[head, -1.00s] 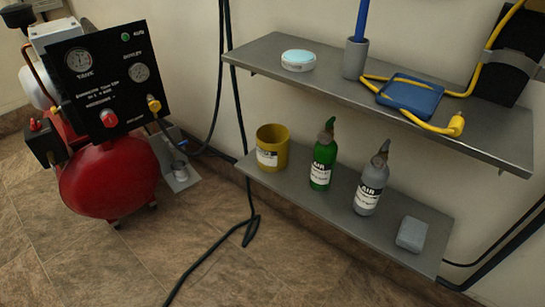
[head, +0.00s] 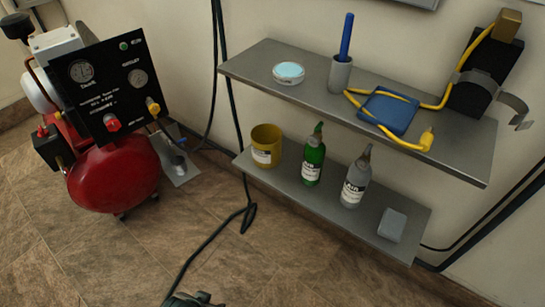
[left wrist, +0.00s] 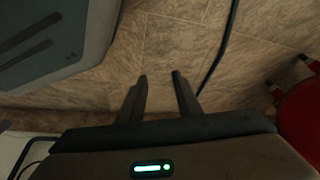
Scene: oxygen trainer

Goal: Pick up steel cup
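A small metal cup (head: 179,163) stands on a grey plate on the floor, just right of the red compressor in the head view. A taller grey cup (head: 340,74) stands upright on the upper shelf with a blue stick (head: 346,36) in it. I cannot tell from the finish which is steel. My left gripper (left wrist: 159,75) shows in the left wrist view, its two fingers apart with only tiled floor between them. Neither cup shows clearly in that view. My right gripper is not in view.
The red compressor (head: 113,178) stands at left; its red side also shows in the left wrist view (left wrist: 301,117). A black hose (head: 247,190) runs down to the floor. The lower shelf (head: 330,198) carries a yellow cup, two bottles and a grey block.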

